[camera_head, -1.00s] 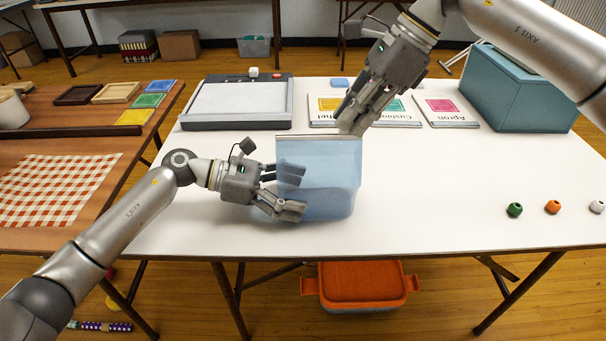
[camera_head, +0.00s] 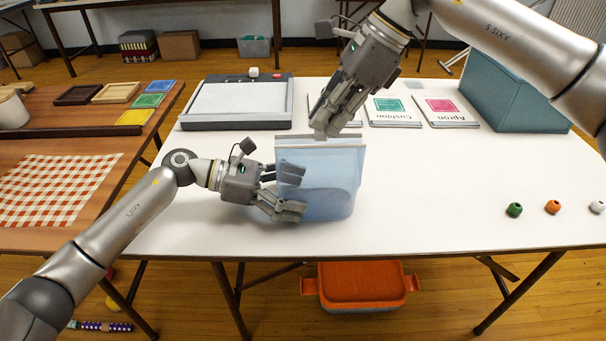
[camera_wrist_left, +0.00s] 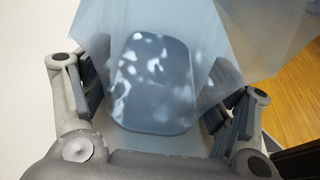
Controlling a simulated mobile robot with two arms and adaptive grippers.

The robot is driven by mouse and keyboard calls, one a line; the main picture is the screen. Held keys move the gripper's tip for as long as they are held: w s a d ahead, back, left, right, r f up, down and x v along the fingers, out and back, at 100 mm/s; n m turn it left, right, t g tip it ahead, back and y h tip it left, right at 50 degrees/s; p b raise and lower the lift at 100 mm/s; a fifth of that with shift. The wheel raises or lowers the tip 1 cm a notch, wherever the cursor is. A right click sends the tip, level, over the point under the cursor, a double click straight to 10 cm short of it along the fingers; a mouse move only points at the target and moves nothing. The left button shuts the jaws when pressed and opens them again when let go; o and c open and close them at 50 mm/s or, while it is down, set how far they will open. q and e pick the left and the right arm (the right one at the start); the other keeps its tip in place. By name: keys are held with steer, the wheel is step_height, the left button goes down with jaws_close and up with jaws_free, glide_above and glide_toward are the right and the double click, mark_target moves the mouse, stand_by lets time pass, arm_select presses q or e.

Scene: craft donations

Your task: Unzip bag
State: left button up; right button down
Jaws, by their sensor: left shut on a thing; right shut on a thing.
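The translucent light-blue bag (camera_head: 328,182) stands upright on the white table, near its front edge. My left gripper (camera_head: 290,190) is shut on the bag's left side. In the left wrist view, the bag (camera_wrist_left: 205,50) lies between the fingers of my left gripper (camera_wrist_left: 158,105), with a darker rounded panel showing. The fingers hide the zip pull there. Two pale edges show along the top, slightly apart towards the right.
A grey-white board (camera_head: 238,103) lies behind left. Booklets marked Cushion (camera_head: 393,110) and Apron (camera_head: 447,110) lie behind right, beside a teal box (camera_head: 510,95). Green (camera_head: 515,209), orange (camera_head: 553,206) and white (camera_head: 597,206) beads sit at the right. The table between bag and beads is clear.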

steer(key=shift+a+f, duration=0.1)
steer(key=shift+a, duration=2.3)
steer(key=c, duration=1.4)
jaws_free()
steer(key=shift+c, duration=0.2)
steer(key=shift+c, duration=0.6)
step_height(320, 180, up, 7)
